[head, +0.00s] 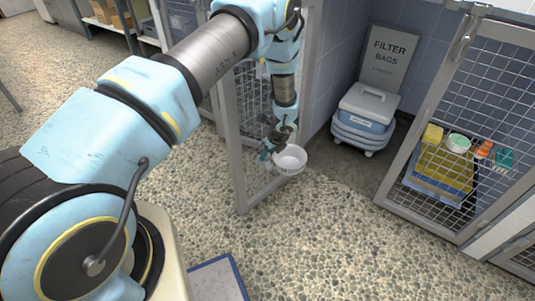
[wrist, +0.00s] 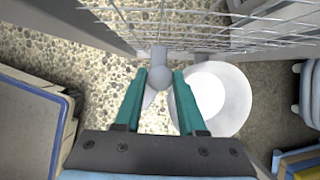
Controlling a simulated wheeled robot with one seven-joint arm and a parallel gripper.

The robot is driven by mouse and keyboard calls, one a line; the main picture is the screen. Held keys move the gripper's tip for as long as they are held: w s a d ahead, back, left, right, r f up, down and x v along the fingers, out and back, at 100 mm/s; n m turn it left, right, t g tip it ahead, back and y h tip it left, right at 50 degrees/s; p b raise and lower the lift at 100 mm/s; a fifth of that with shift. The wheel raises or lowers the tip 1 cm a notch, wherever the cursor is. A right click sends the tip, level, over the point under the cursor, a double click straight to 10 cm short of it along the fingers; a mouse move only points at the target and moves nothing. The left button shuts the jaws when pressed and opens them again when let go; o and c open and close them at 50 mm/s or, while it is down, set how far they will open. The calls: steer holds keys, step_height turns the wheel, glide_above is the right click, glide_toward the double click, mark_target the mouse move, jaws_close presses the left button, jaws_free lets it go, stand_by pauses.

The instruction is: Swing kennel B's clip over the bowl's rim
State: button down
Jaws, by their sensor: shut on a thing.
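The white bowl (head: 290,160) is at the mesh door of the kennel, held up off the floor. In the wrist view the bowl (wrist: 220,95) is just right of my right fingertip. A grey clip (wrist: 159,78) with a round knob sits between my teal fingers, on a short stem from the door side. My gripper (wrist: 160,74) is shut on the clip; in the head view my gripper (head: 268,152) is small and at the bowl's left. I cannot tell whether the clip lies over the rim. No letter B shows.
The mesh door (head: 243,150) stands open over the pebbled floor. A lidded blue and grey bin (head: 364,118) and a "FILTER BAGS" panel (head: 388,62) are behind it. A mesh door (head: 410,190) at right fronts a blue tray of items.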

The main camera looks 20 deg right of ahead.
steer(key=shift+n, duration=0.3)
steer(key=n+y+b, duration=0.1)
steer(key=n, duration=0.2)
steer(key=shift+d+f+g, duration=0.1)
steer(key=shift+g, duration=0.2)
steer(key=n+b, duration=0.1)
steer(key=n, duration=0.1)
steer(key=n+g+y+b, duration=0.1)
steer(key=n, duration=0.2)
steer(key=shift+w+d+y, duration=0.1)
steer(key=shift+w+y, duration=0.05)
steer(key=shift+y, duration=0.15)
steer(key=n+g+b, duration=0.1)
steer(key=n, duration=0.1)
steer(key=n+g+b, duration=0.1)
steer(key=n, duration=0.1)
steer(key=shift+w+y+b, duration=0.15)
steer(key=shift+y+b, duration=0.15)
steer(key=shift+b, duration=0.1)
steer(key=n, duration=0.2)
steer(key=n+g+b, duration=0.1)
steer(key=n, duration=0.1)
steer(key=shift+n+g+b, duration=0.3)
steer(key=c, duration=0.5)
jaws_free()
